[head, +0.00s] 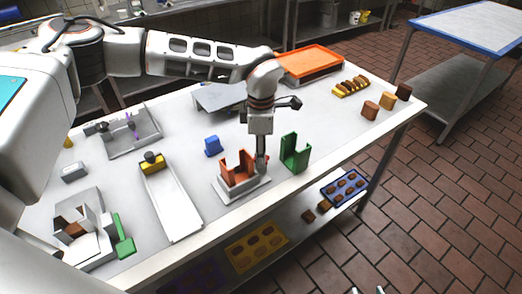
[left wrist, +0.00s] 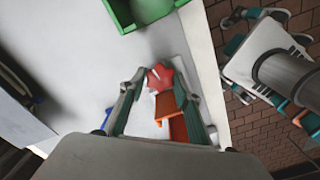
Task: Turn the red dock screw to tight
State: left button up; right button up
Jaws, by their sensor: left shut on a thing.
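The red dock (head: 239,173) is an orange-red U-shaped holder on a pale base on the table. Its red screw (left wrist: 160,76) is a lobed knob beside the dock in the left wrist view. Only a sliver of the screw (head: 267,159) shows in the head view. My left gripper (head: 261,168) points down at the dock's right side, shut on the screw, with a finger on either side of it in the left wrist view. How tight the screw is cannot be told. My right gripper (head: 367,290) shows only its two separated fingertips at the bottom edge.
A green holder (head: 295,153) stands close right of the dock. A blue block (head: 212,146) lies behind it. A long white tray (head: 173,200) is to the left. An orange tray (head: 311,60) and several brown pieces (head: 370,110) are at the far right.

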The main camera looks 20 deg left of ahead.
pick_arm(q)
jog(key=shift+w+r+m, duration=0.1)
jog(key=shift+r+m, duration=0.05)
jog(key=shift+m, duration=1.05)
pick_arm(e)
jog(key=shift+s+d+f, duration=0.15)
jog(key=shift+s+f, duration=0.1)
jog(key=shift+s, duration=0.05)
pick_arm(q)
jog(key=o, duration=0.8)
pick_arm(e)
jog(key=shift+r, duration=0.1)
jog(key=shift+d, duration=0.1)
